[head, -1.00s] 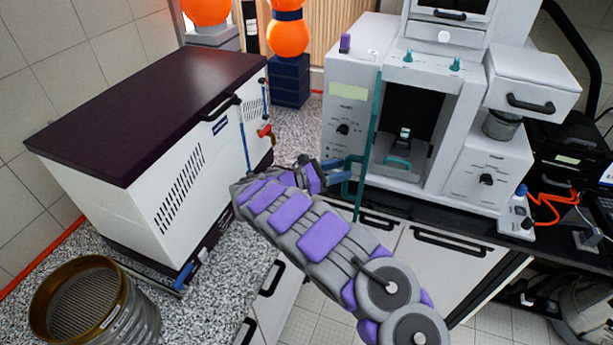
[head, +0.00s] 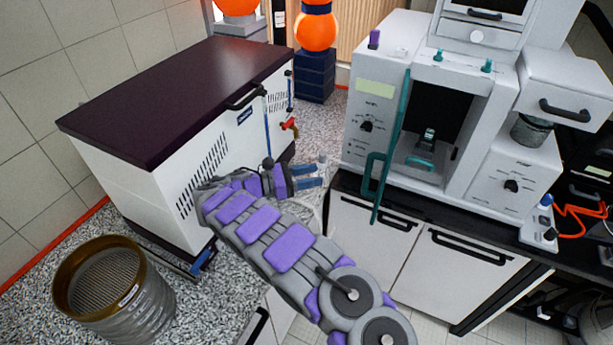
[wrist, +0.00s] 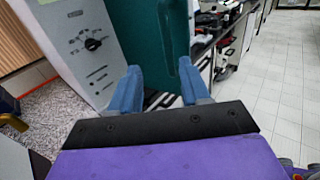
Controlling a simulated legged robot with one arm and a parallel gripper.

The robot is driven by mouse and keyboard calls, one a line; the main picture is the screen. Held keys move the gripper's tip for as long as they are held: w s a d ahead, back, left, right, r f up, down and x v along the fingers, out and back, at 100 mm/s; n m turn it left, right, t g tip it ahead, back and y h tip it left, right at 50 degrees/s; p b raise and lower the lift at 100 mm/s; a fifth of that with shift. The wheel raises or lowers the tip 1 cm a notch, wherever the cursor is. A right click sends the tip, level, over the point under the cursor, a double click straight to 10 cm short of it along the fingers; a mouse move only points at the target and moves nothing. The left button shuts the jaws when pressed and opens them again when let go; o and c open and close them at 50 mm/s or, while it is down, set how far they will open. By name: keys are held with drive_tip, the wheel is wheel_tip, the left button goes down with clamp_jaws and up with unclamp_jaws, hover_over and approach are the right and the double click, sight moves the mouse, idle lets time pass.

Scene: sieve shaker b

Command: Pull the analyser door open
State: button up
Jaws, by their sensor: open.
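The analyser (head: 375,97) is the white machine at the right of the head view. Its teal door (head: 392,140) stands swung outward, nearly edge-on, at the left of the chamber opening. The dark chamber shows a small stage (head: 425,145) inside. The door's teal loop handle (head: 369,178) sticks out on its left side. My gripper (head: 322,176) is open and empty, left of the handle with a gap between them.
A white box unit with a dark lid (head: 180,90) stands left of my arm. A brass-rimmed sieve (head: 110,285) sits on the speckled counter at lower left. White cabinets (head: 460,265) are below the analyser. The wrist view shows open tiled floor (wrist: 275,90) at right.

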drive_tip(key=shift+s+a, duration=0.15)
drive_tip(key=shift+a, duration=0.25)
idle(0.3)
